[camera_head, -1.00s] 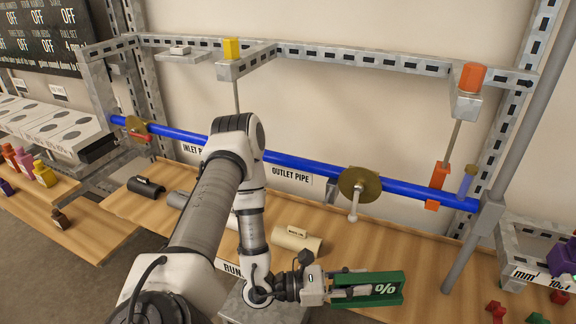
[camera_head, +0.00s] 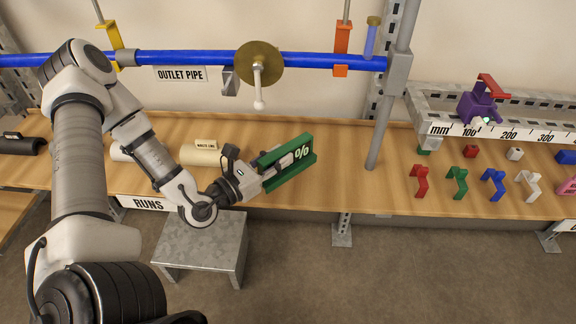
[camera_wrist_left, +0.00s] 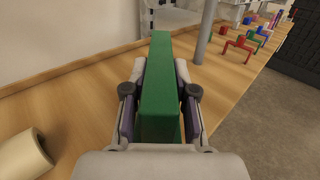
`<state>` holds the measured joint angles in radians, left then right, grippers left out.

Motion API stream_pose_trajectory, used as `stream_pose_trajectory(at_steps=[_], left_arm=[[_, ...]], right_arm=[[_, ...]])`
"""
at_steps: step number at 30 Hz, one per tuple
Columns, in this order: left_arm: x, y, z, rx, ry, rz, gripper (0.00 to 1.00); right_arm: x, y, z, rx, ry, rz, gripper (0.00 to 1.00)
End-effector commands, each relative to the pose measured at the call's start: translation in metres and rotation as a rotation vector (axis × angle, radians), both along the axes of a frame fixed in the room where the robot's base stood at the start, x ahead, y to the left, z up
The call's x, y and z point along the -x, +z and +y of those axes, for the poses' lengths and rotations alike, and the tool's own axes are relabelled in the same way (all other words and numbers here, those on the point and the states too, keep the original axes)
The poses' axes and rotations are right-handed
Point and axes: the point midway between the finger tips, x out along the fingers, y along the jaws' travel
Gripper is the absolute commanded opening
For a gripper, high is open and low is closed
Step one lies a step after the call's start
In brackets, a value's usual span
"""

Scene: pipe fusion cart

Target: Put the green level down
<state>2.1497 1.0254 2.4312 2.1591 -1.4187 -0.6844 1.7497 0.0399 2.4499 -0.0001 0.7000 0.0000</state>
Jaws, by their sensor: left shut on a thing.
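The green level (camera_head: 302,153) is a green block with a white % mark on its face. My left gripper (camera_head: 274,170) is shut on it and holds it over the front part of the wooden bench (camera_head: 350,180). In the left wrist view the level (camera_wrist_left: 160,85) stands between the two fingers of my left gripper (camera_wrist_left: 160,108) and points away over the bench. I cannot tell from these views whether the level touches the bench. My right gripper is not in view.
A cream pipe piece (camera_head: 202,153) lies left of the gripper. A grey post (camera_head: 383,125) stands right of the level. Several coloured clips, such as a red one (camera_head: 420,180), are further right. A blue pipe (camera_head: 310,59) runs above. Bare bench lies between level and post.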

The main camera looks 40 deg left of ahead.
Motion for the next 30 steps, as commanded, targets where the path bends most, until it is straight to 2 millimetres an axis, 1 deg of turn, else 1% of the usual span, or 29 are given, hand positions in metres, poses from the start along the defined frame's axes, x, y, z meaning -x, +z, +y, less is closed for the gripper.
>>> stream_pose_trajectory(at_steps=[1, 3, 8, 10, 13, 20, 25, 26, 27, 30], left_arm=[[-0.013, -0.004, -0.001, -0.009, -0.007, -0.002, 0.0], [-0.028, -0.004, 0.0, -0.007, -0.005, -0.002, 0.0], [-0.05, -0.005, 0.001, -0.004, -0.003, -0.002, 0.0], [-0.049, -0.022, 0.001, -0.001, -0.001, 0.005, 0.0], [-0.048, -0.038, 0.001, -0.001, -0.002, 0.004, 0.0], [-0.048, -0.039, 0.002, 0.001, 0.0, -0.001, 0.0], [-0.048, -0.044, 0.002, 0.001, 0.0, 0.0, 0.0], [-0.048, -0.043, 0.002, 0.001, 0.0, 0.0, 0.37], [-0.048, -0.042, 0.002, 0.001, 0.0, 0.0, 0.51], [-0.048, -0.042, 0.002, 0.001, 0.0, 0.001, 0.52]], right_arm=[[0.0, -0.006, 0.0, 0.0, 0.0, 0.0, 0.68], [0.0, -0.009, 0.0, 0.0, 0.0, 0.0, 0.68], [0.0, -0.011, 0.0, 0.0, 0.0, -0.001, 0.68], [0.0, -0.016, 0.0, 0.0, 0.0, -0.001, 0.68], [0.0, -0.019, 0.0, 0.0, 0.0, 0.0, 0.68], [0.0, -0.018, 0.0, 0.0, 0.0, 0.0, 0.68], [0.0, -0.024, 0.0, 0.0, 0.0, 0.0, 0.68], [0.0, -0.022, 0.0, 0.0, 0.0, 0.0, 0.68], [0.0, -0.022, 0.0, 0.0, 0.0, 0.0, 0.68], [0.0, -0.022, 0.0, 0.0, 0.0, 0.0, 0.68]])
